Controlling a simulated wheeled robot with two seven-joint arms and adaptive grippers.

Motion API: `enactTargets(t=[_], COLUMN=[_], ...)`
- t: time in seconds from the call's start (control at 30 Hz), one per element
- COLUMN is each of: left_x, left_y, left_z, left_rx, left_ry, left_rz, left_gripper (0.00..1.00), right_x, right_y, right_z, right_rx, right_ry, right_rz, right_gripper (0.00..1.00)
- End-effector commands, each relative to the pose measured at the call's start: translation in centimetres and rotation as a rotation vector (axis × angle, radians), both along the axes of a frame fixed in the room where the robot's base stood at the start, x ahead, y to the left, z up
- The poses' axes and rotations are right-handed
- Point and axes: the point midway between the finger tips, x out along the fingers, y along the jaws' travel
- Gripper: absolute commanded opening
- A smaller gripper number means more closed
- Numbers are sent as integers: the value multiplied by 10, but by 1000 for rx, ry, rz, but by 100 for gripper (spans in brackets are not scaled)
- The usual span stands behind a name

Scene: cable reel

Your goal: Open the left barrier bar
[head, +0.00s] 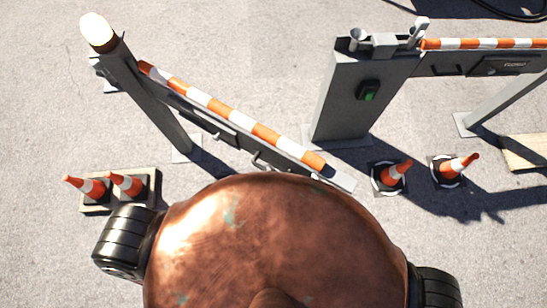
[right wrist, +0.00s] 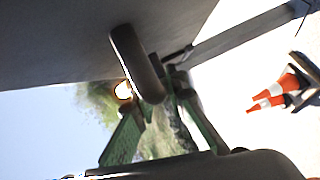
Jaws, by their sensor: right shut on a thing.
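The left barrier bar (head: 235,117), striped orange and white over a dark grey beam, runs from its lit post (head: 145,95) at upper left down to the right. Its free end (head: 342,181) stands apart from the grey middle post (head: 355,95), so the bar is at an angle. In the right wrist view my right gripper (right wrist: 155,88), with green fingers, is shut on a dark rounded handle (right wrist: 138,62) under a broad grey surface. In the head view a small handle (head: 262,162) shows on the bar's near side; my body hides much there. My left gripper is not in view.
Two cones stand on a pallet (head: 154,190) at left. Two more cones (head: 395,173) (head: 458,166) stand right of the middle post. A second striped bar (head: 485,44) extends at upper right. Open pavement lies behind the left bar.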

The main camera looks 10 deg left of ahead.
Motion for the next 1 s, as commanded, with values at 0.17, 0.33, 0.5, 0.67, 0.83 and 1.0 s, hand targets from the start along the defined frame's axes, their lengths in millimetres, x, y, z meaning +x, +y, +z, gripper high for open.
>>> enactTargets(t=[0.17, 0.33, 0.5, 0.67, 0.83, 1.0], left_x=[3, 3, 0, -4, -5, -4], left_y=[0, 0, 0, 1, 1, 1], left_z=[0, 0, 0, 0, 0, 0], left_rx=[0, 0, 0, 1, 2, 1], left_ry=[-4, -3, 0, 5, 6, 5], left_rz=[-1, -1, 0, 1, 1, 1], left_gripper=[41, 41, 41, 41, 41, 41], right_x=[0, 0, 0, 0, -7, -28], right_y=[0, 0, 0, 1, -7, -30], right_z=[-1, -1, 0, 0, 0, 2], right_rx=[0, 0, 0, 0, -1, -3], right_ry=[1, 1, 1, 1, 1, 4], right_rz=[-1, -1, 0, 2, 2, 2], right_gripper=[0, 23, 30, 30, 30, 30])
